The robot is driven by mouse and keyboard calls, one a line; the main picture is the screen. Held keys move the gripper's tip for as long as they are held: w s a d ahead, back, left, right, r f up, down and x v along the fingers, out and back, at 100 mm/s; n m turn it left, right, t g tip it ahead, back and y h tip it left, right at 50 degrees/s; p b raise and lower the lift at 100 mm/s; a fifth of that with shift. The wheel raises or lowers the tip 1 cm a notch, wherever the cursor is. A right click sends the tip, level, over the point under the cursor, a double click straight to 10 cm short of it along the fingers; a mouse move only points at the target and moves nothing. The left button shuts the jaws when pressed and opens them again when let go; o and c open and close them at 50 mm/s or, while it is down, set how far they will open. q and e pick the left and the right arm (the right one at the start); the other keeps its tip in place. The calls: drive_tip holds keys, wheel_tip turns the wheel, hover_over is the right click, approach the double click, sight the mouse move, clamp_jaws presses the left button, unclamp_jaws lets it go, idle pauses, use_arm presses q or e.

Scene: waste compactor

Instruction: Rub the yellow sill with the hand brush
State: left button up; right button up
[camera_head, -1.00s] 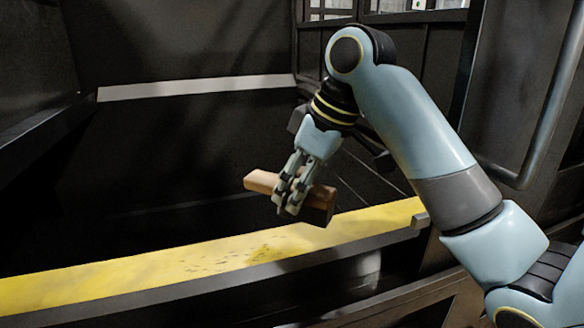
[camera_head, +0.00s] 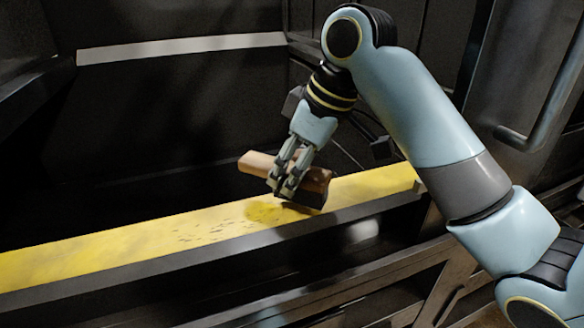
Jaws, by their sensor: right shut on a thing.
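The yellow sill (camera_head: 120,244) runs from the left edge to the right middle of the head view. Dark specks lie on it around its middle, just left of the brush. My right gripper (camera_head: 283,187) is shut on the hand brush (camera_head: 314,182), which has a wooden handle pointing left and a dark bristle end at right. The brush is over the sill, with its bristle end at or very close to the surface; I cannot tell if it touches. The gripper fingers cover the brush's middle. My left gripper is not in view.
A dark bar (camera_head: 200,259) runs along the sill's front side. Behind the sill is a dark recess with a pale strip (camera_head: 180,48) on its back wall. A dark post and grey pipe (camera_head: 545,115) stand at right. The sill's left part is clear.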

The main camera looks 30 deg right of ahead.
drive_tip(key=shift+f, duration=0.3)
drive_tip(key=shift+f+b, duration=0.3)
drive_tip(key=shift+f, duration=0.35)
drive_tip(key=shift+a, duration=0.1)
drive_tip(key=shift+w+a+r+p, duration=0.1)
drive_tip(key=shift+w+a+p, duration=0.05)
drive_tip(key=shift+a, duration=0.45)
drive_tip(key=shift+w+a+p, duration=0.15)
drive_tip(key=shift+a, duration=0.4)
drive_tip(key=shift+w+a, duration=0.25)
drive_tip(key=shift+a, duration=0.9)
drive_tip(key=shift+w+a, duration=0.25)
drive_tip(key=shift+a, duration=0.9)
